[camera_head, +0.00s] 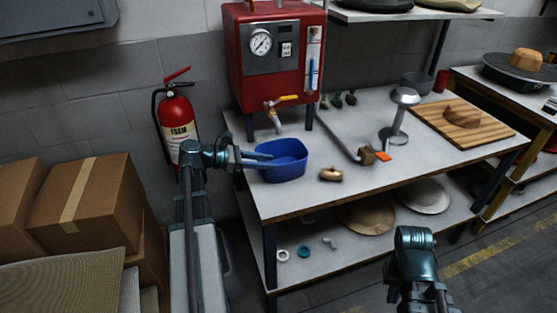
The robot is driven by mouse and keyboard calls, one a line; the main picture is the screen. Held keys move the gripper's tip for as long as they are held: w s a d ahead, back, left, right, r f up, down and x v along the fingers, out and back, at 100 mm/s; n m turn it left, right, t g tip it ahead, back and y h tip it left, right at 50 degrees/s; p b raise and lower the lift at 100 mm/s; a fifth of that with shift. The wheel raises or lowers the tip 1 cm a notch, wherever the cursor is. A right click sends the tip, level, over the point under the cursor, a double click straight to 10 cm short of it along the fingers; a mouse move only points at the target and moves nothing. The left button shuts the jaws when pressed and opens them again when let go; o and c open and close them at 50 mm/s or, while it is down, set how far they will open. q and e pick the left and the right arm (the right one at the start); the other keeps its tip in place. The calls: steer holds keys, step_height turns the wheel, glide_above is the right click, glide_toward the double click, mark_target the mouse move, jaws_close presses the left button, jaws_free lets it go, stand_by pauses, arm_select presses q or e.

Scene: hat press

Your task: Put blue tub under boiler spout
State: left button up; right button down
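The blue tub (288,168) stands upright at the left edge of the worktable, empty as far as I see. The red boiler (283,75) stands behind it, with a spout (276,124) and yellow-handled tap (287,99) at its front. The tub is below and in front of the spout in the picture. My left gripper (262,159) is at the tub's left rim, its fingers overlapping the rim; whether they are closed on it is unclear. My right gripper (415,238) is in front of the table at lower right, away from the tub; its fingers are hidden.
On the worktable (310,200) are a wooden-handled brush (331,174), a metal stand (400,115) and a wooden board (460,123). A fire extinguisher (178,125) hangs left of the boiler. Cardboard boxes (90,200) fill the lower left. The table front is mostly clear.

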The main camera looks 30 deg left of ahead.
arm_select(q)
steer(key=p+v, duration=0.1)
steer(key=v, duration=0.5)
steer(key=shift+s+a+r, duration=0.15)
steer(key=shift+s+a, duration=0.05)
steer(key=shift+a, duration=0.05)
steer(key=shift+d, duration=0.1)
steer(key=d+f+m+g+y+p, duration=0.15)
steer(key=d+m+g+p, duration=0.35)
steer(key=d, duration=0.6)
steer(key=d+f+m+g+y, duration=0.1)
steer(key=d+f+m+g, duration=0.2)
steer(key=d+m, duration=0.6)
steer(key=s+d+m+g+y+p, duration=0.1)
steer(key=s+d+m+y+p, duration=0.2)
steer(key=d+m, duration=0.5)
steer(key=s+d+m+g+y+p, duration=0.1)
steer(key=s+d+m+y+p, duration=0.2)
steer(key=s+d+m+y, duration=0.2)
steer(key=d+m+y, duration=0.1)
steer(key=d+m, duration=0.2)
steer(key=d, duration=0.2)
steer(key=shift+s+d, duration=0.3)
